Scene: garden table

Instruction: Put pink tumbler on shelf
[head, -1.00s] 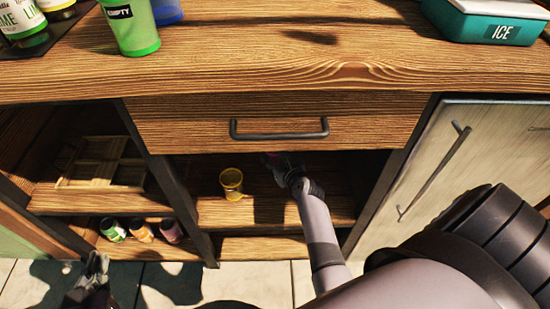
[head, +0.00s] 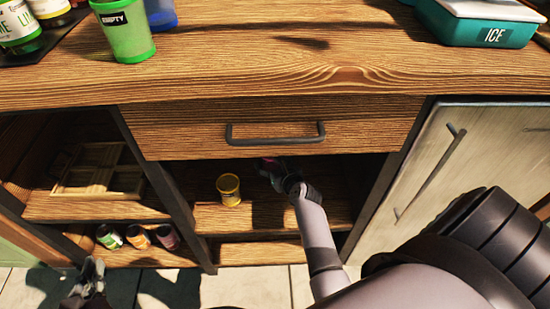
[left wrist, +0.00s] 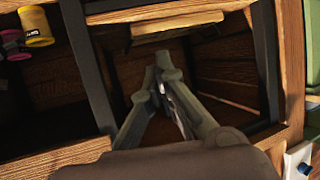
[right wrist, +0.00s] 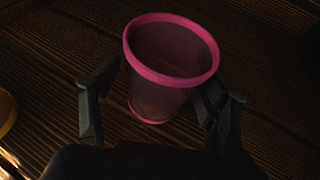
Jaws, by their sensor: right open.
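The pink tumbler (right wrist: 165,85) has a bright pink rim and a dark see-through body. In the right wrist view it stands upright on the dark wooden shelf board, between the fingers of my right gripper (right wrist: 160,98). That gripper is open, with one finger on each side. In the head view my right gripper (head: 277,177) reaches into the middle shelf (head: 318,208) under the drawer, largely hiding the tumbler. The tumbler also shows in the left wrist view (left wrist: 12,45). My left gripper (head: 92,268) is low at the left; its fingertips (left wrist: 162,62) meet and hold nothing visible.
A yellow tumbler (head: 229,189) stands left of my right gripper on the same shelf. The drawer (head: 360,128) and its handle are just above. A green cup (head: 127,35) stands on top.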

